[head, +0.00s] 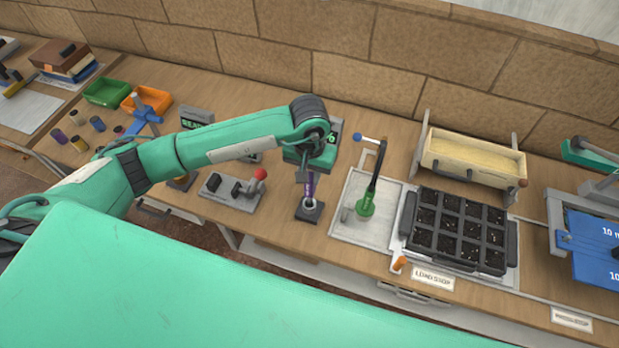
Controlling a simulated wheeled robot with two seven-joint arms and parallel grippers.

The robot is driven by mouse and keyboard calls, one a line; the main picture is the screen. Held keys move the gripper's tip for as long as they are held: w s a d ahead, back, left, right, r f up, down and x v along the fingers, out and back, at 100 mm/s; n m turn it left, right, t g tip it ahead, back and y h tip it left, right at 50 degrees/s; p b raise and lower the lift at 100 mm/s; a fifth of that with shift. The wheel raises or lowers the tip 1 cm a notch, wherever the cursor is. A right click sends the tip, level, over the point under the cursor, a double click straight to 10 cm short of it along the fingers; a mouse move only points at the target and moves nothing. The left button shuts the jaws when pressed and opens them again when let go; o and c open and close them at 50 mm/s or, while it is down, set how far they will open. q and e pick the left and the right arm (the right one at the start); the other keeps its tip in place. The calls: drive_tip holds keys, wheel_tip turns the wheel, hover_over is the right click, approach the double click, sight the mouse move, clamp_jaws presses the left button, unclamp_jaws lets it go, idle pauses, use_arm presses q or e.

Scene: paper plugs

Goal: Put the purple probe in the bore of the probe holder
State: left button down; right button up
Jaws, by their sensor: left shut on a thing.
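My left gripper (308,174) reaches in from the left and points down over the bench, shut on the purple probe (310,186). The probe is roughly upright, with its lower end at the grey ring of the probe holder (301,215), a small dark square block near the bench's front edge. I cannot tell whether the tip is inside the bore or just above it. The gripper hides the probe's upper part. My right gripper is not in view.
A lever device with a red knob (233,191) stands left of the holder. Right of it are a pale tray with a green-based dark post (366,203) and a black seedling tray (409,219). Green (107,92) and orange bins (148,101) stand far left. A brick wall runs behind.

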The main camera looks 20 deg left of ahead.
sight(310, 185)
use_arm(q)
drive_tip(key=shift+f, duration=0.55)
wheel_tip(310, 185, down, 3)
drive_tip(key=shift+f+p, duration=0.1)
drive_tip(key=shift+p, duration=0.65)
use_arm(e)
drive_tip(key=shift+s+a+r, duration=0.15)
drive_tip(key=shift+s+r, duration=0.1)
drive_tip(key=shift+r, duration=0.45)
use_arm(q)
drive_tip(key=shift+f+b, duration=0.2)
drive_tip(key=shift+b, duration=0.1)
drive_tip(key=c, duration=1.2)
unclamp_jaws()
drive_tip(key=shift+c, duration=0.2)
drive_tip(key=shift+o, duration=0.2)
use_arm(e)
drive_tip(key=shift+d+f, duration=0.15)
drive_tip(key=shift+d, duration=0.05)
use_arm(q)
drive_tip(key=shift+r, duration=0.15)
